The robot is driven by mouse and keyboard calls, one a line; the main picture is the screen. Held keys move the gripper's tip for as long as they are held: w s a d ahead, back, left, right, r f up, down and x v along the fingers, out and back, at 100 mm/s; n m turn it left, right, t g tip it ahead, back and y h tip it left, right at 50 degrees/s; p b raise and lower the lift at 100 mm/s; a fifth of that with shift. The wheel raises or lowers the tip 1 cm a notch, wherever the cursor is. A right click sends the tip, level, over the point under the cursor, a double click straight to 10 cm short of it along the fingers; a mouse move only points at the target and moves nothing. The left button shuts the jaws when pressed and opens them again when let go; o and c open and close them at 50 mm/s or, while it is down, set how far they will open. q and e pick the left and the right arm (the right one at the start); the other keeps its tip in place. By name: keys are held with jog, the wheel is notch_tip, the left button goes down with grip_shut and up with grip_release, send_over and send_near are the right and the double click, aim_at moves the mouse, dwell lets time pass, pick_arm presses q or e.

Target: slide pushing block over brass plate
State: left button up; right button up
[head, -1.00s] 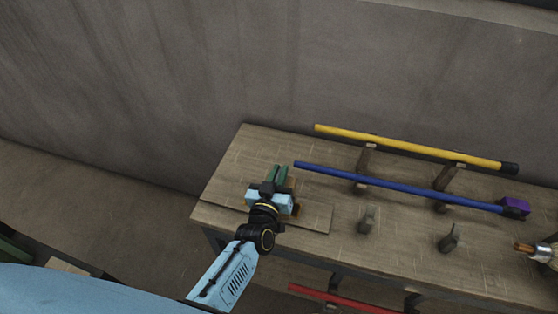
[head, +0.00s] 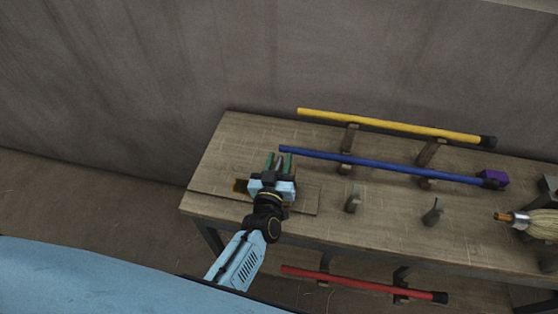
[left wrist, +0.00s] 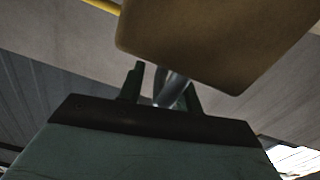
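My left gripper (head: 279,163) is over the left end of the workbench, its two green fingers visibly apart. In the left wrist view, a shiny grey rod (left wrist: 173,88) stands between or just behind the fingers (left wrist: 163,90). A large tan block-like face (left wrist: 215,38) fills the upper middle there; I cannot tell whether it is the pushing block. No pushing block is clear in the head view. My right gripper is out of view.
A blue handle (head: 390,168) with a purple end and a yellow handle (head: 390,122) lie on supports. Short upright pegs (head: 352,201) stand in front. A straw broom head (head: 540,226) is at right. A red handle (head: 350,283) hangs below the bench's front edge.

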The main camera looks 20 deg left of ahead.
pick_arm(q)
jog(key=shift+s, duration=0.25)
jog(key=s+d, duration=0.1)
jog(key=s, duration=1.1)
jog(key=shift+s, duration=0.4)
jog(key=s+f+m+g+h+b, duration=0.1)
jog(key=s+f+g+b, duration=0.2)
jog(key=f, duration=0.7)
jog(key=s+f+m+g+h+b, duration=0.1)
jog(key=s+f+m+g, duration=0.3)
jog(key=f, duration=0.7)
jog(key=s+f+n+g+h+b, duration=0.1)
jog(key=s+f+g+b, duration=0.15)
jog(key=s+f, duration=0.55)
jog(key=s+a+f+g+y+b, duration=0.1)
jog(key=s+a+f+g+b, duration=0.1)
jog(key=s+a+f, duration=0.4)
jog(key=s+a+f+m+g+b, duration=0.1)
jog(key=s+a+f+g, duration=0.4)
jog(key=s+f, duration=0.6)
jog(key=shift+s+a+f+y+b, duration=0.4)
jog(key=shift+s+a+b, duration=0.2)
jog(key=shift+b, duration=0.15)
